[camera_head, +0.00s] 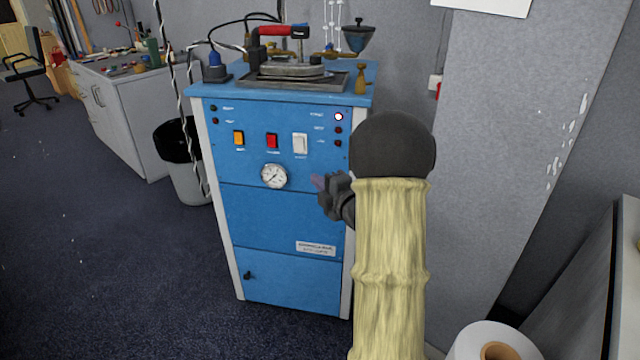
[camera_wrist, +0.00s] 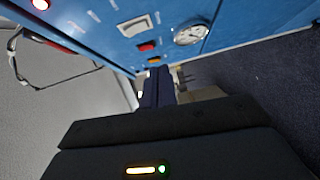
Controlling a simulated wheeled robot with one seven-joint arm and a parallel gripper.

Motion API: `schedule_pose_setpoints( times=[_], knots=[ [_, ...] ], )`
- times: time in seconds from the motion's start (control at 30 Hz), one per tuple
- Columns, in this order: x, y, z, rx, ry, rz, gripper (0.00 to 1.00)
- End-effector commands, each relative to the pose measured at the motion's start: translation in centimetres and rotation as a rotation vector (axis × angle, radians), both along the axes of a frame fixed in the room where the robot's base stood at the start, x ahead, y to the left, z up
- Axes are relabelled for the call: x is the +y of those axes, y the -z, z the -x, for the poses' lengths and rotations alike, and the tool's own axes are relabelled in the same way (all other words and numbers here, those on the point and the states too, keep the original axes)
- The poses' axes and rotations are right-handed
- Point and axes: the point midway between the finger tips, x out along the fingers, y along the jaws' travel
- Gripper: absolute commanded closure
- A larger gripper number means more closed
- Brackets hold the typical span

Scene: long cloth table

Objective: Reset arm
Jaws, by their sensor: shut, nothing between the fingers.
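My gripper (camera_head: 319,183) is shut and empty in front of the blue cabinet (camera_head: 280,225), right of its round gauge in the head view. My arm reaches up from the bottom, wrapped in a pale yellow cover, with a dark rounded joint on top. In the wrist view my gripper's fingers (camera_wrist: 158,75) are together, pointing along the cabinet's front panel. I cannot tell whether they touch the panel. The panel has an orange switch (camera_head: 238,138), a red switch (camera_head: 272,140), a white switch (camera_head: 300,143) and the gauge (camera_head: 274,176). A small light (camera_head: 338,117) glows at its upper right.
An iron with a red handle (camera_head: 273,31) sits on a tray (camera_head: 290,82) on the cabinet. A bin (camera_head: 187,180) stands left of it. A grey wall (camera_head: 500,130) is to the right, and a white roll (camera_head: 490,340) is at bottom right. Carpet at left is free.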

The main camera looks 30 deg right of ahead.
Motion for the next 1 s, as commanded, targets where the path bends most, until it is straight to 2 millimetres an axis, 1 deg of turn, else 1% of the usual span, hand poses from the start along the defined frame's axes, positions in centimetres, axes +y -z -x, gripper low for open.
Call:
schedule_pose_setpoints(
  times=[0.13, 0.57, 0.67, 0.77, 0.87, 1.0],
  knots=[
    [0.0, 0.0, 0.5, -0.001, -0.001, 0.000, 1.00],
    [0.0, 0.0, 0.5, -0.001, 0.000, 0.000, 1.00],
    [0.2, 0.1, 0.4, 0.015, 0.008, -0.015, 1.00],
    [1.1, 0.3, 0.4, 0.064, 0.037, -0.072, 1.00],
    [2.5, 1.0, 0.7, 0.155, 0.096, -0.177, 1.00],
    [5.1, 2.5, 2.3, 0.318, 0.219, -0.375, 1.00]
  ],
)
